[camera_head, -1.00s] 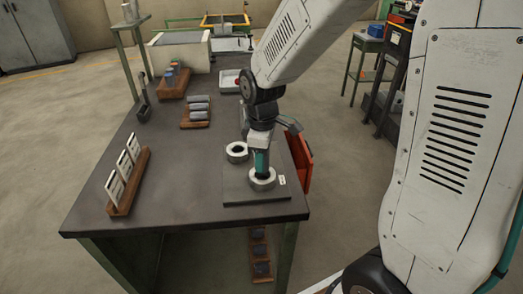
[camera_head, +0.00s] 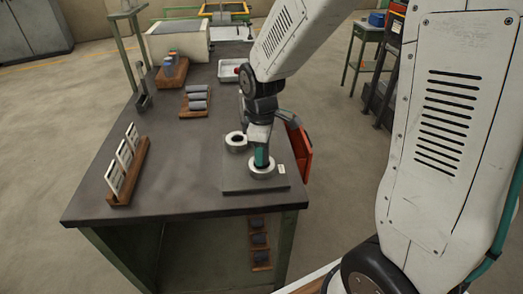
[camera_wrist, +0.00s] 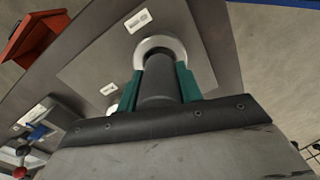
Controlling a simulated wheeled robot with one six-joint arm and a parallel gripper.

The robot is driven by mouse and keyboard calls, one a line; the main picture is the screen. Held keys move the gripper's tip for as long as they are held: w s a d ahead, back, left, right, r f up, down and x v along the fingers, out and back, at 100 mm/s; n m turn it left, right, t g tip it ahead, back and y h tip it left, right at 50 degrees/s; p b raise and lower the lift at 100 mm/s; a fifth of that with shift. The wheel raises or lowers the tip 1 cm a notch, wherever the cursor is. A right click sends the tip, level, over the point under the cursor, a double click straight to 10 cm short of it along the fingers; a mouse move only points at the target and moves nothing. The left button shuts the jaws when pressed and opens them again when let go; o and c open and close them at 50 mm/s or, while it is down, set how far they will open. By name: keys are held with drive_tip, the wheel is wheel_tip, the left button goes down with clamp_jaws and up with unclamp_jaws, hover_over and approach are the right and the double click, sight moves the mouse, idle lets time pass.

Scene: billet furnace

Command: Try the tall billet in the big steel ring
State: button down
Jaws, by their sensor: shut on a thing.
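My gripper (camera_head: 262,158) is shut on a dark grey cylindrical billet (camera_wrist: 156,84), with a teal finger on either side of it. The billet's far end is at the pale steel ring (camera_wrist: 169,42), whose rim shows around it. How deep the billet sits in the ring is hidden. This ring (camera_head: 262,170) lies on the front part of a flat grey plate (camera_head: 240,183) near the table's front right corner. A second steel ring (camera_head: 236,146) lies behind and to the left, apart from the gripper.
A wooden rack of white cards (camera_head: 128,184) stands at the table's left. A wooden tray of grey cylinders (camera_head: 197,106) and a white tray (camera_head: 228,75) are farther back. A red-orange bin (camera_head: 304,152) is beside the right edge. The table's middle is clear.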

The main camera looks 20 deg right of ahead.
drive_tip(key=shift+f, duration=0.8)
idle(0.9)
drive_tip(key=c, duration=0.9)
unclamp_jaws()
drive_tip(key=shift+o, duration=0.2)
drive_tip(key=shift+s, duration=0.1)
drive_tip(key=shift+r, duration=3.95)
